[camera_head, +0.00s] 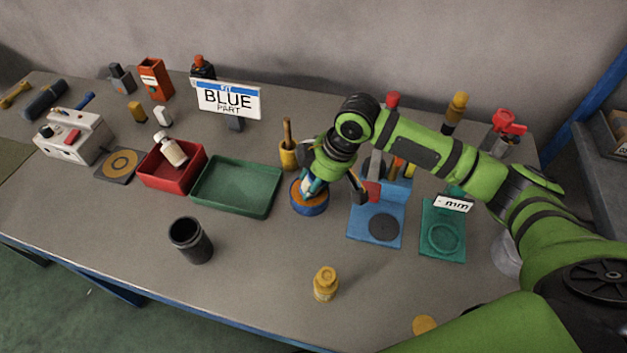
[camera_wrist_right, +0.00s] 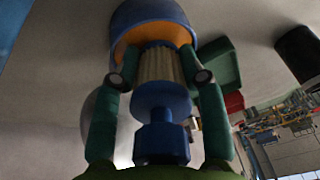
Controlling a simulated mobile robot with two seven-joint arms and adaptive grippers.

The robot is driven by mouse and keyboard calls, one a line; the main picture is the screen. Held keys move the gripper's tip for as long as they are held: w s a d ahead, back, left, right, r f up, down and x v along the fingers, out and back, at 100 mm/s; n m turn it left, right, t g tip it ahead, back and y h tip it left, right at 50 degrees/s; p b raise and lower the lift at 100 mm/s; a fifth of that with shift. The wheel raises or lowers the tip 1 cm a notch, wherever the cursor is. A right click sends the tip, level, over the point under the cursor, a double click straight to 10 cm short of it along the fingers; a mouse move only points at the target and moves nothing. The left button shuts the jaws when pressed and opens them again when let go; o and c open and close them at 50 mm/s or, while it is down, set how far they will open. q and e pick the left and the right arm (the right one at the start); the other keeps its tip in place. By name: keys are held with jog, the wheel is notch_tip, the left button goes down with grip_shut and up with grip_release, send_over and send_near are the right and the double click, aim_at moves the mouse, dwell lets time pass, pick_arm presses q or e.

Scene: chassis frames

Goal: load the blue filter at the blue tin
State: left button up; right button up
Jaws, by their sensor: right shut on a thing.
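The blue tin (camera_head: 310,208), a round blue cup with an orange inside, stands on the table in the middle of the head view. It also shows at the top of the wrist view (camera_wrist_right: 145,14). My right gripper (camera_head: 314,184) is directly over it, pointing down. In the wrist view its two green fingers are shut on the blue filter (camera_wrist_right: 160,100), which has a pale pleated body and blue ends. The filter's far end is at the tin's orange opening. How deep it sits inside is hidden. My left gripper is not in view.
A green tray (camera_head: 237,187) and a red bin (camera_head: 183,175) with a white bottle are left of the tin. A blue fixture (camera_head: 375,225) stands close on its right. A dark cup (camera_head: 190,240) and a yellow jar (camera_head: 326,284) are in front. A BLUE PART sign (camera_head: 227,99) stands behind.

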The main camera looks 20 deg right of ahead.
jog(key=shift+s+f+p, duration=0.1)
jog(key=shift+f+p, duration=0.05)
jog(key=shift+p, duration=0.35)
dwell(1.7)
notch_tip(320, 180, up, 7)
jog(key=p, duration=0.8)
jog(key=shift+r+p, duration=0.2)
jog(key=shift+p, duration=0.1)
jog(key=shift+f, duration=0.1)
dwell(0.4)
